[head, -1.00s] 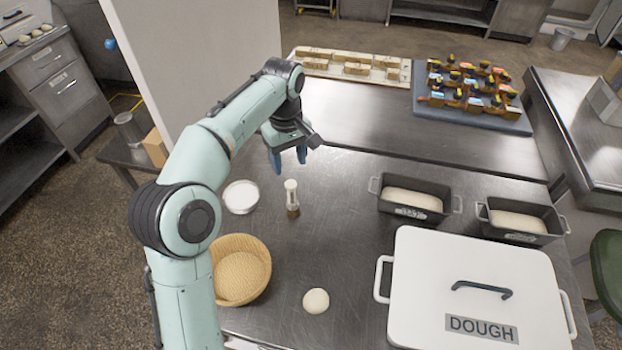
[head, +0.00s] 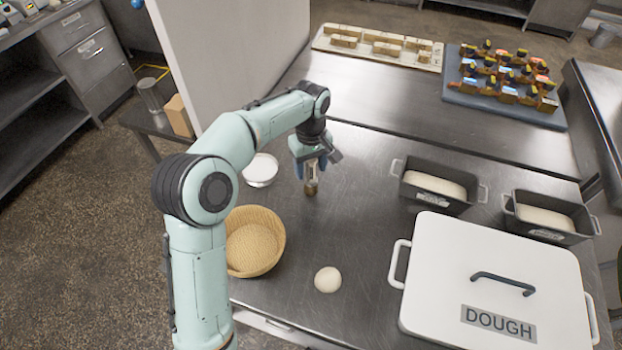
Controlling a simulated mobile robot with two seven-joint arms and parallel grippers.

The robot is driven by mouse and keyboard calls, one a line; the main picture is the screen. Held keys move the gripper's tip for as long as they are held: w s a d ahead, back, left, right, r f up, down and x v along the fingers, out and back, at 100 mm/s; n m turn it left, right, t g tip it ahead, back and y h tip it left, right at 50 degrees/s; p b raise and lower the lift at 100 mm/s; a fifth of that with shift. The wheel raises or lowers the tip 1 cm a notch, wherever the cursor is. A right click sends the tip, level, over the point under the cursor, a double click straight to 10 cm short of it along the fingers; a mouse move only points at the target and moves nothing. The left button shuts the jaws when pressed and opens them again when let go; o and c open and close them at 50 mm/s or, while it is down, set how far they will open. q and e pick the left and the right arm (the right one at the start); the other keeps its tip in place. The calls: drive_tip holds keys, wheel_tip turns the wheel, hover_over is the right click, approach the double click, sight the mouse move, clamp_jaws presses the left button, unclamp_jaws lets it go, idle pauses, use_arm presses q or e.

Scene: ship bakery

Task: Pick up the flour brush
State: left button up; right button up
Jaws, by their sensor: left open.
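The flour brush (head: 311,187) stands upright on the steel table (head: 350,215), with a pale handle on top and a brown lower end. My left gripper (head: 311,172) is above it, pointing down, with its blue fingers open around the brush's upper part. The fingers and wrist partly cover the handle, and I cannot tell whether they touch it. My right gripper is not in the head view.
A white bowl (head: 261,181) and a wicker basket (head: 281,240) are left of the brush. A dough ball (head: 327,279) lies in front. Two loaf tins (head: 437,207) and a white dough box (head: 495,260) stand at right.

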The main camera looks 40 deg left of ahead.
use_arm(q)
drive_tip(key=shift+f, duration=0.5)
drive_tip(key=c, duration=1)
